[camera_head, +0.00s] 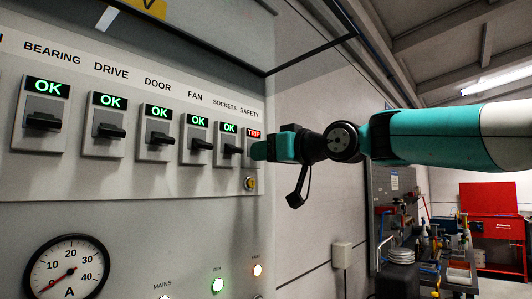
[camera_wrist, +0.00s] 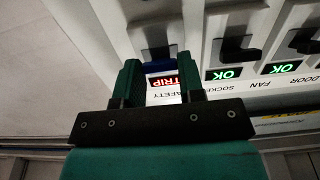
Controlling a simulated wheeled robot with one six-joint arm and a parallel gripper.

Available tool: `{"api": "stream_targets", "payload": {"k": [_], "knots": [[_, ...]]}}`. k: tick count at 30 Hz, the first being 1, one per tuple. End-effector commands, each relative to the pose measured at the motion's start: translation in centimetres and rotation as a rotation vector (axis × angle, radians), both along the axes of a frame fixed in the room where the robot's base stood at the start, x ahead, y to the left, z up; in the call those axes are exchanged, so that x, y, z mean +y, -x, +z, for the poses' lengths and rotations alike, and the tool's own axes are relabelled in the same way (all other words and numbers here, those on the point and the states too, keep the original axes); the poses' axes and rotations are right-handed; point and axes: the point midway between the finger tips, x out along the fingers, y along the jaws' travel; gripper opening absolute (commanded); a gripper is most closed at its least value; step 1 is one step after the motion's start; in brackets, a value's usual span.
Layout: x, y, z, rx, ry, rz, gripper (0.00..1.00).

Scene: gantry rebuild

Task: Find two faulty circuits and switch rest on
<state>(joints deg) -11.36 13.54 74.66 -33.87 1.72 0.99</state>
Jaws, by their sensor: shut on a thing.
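The control panel (camera_head: 130,180) carries a row of switches. The bearing (camera_head: 44,121), drive (camera_head: 111,131), door (camera_head: 160,139), fan (camera_head: 202,145) and sockets (camera_head: 229,145) switches each show a green OK, and their dark levers lie sideways. The safety switch (camera_head: 254,133) at the right end shows a red TRIP. My gripper (camera_head: 258,150) is at this switch and hides its lever in the head view. In the wrist view my two fingers (camera_wrist: 159,78) stand either side of a dark blue piece (camera_wrist: 159,69) just beside the TRIP display (camera_wrist: 165,81), shut on the safety switch's handle.
Below the row are an ammeter (camera_head: 68,272), a lit green lamp (camera_head: 217,285) and a pale red lamp (camera_head: 257,270). A small yellow-ringed knob (camera_head: 250,183) sits under the safety switch. A raised cover (camera_head: 200,30) hangs above. A workbench and red cabinet (camera_head: 490,225) stand behind, right.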

Motion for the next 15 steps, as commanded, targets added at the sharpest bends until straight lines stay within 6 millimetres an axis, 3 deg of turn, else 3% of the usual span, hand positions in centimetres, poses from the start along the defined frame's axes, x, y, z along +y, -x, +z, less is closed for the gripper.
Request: {"api": "stream_targets", "payload": {"k": [15], "knots": [[-0.1,0.1,2.4,0.196,0.194,0.000,0.12]]}}
